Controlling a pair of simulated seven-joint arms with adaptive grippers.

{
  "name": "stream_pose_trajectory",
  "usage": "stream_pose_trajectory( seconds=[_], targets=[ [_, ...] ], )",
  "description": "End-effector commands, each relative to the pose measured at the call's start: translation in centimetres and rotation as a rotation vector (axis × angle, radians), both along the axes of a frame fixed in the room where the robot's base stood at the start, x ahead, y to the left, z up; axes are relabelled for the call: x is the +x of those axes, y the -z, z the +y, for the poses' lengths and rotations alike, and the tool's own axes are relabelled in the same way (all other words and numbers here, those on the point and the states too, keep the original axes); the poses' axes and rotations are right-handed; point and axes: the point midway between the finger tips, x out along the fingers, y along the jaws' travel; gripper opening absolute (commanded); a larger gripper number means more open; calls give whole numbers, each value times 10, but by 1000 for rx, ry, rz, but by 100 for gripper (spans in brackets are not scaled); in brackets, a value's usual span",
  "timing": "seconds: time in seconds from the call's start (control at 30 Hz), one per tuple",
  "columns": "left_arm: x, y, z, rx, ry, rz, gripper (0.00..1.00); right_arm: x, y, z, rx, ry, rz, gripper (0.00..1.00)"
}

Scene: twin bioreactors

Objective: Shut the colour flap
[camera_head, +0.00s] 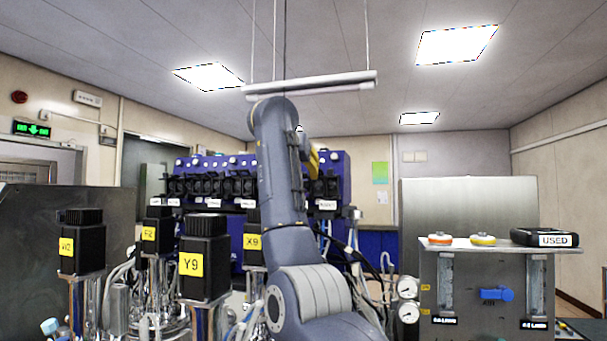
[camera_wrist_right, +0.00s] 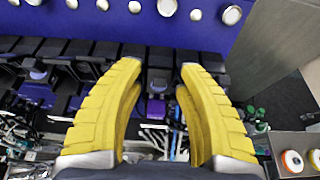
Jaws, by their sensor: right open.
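A blue unit (camera_head: 342,175) stands behind the workbench with a row of black pump heads (camera_head: 240,186) across its front. I cannot tell which of their flaps is the colour flap. In the right wrist view, my right gripper (camera_wrist_right: 160,68) is open, its two yellow fingers spread on either side of one black head with a purple part (camera_wrist_right: 157,82). Nothing is held, and I cannot tell whether a finger touches it. In the head view my right arm hides part of the row and most of the right gripper (camera_head: 313,160). My left gripper is not in view.
Black motors with yellow labels (camera_head: 204,258) stand on steel vessels at the front left. A grey panel with gauges (camera_head: 408,288), a blue valve (camera_head: 496,294), tape rolls and a black "USED" case (camera_head: 545,238) stands at the right. Tubing crowds the space below the pump heads.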

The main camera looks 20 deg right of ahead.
Motion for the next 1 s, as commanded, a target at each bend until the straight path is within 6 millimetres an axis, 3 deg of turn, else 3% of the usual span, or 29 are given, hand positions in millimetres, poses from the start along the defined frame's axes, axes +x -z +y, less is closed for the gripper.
stream_pose_trajectory(
  seconds=[0.53, 0.87, 1.0],
  targets=[
    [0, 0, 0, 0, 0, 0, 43, 8, 4, -6, 1, 0, -1, 39],
    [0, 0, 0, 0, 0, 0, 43, 8, 4, -6, 1, 0, -1, 1],
    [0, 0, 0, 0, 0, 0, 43, 8, 4, -6, 1, 0, -1, 0]
  ],
)
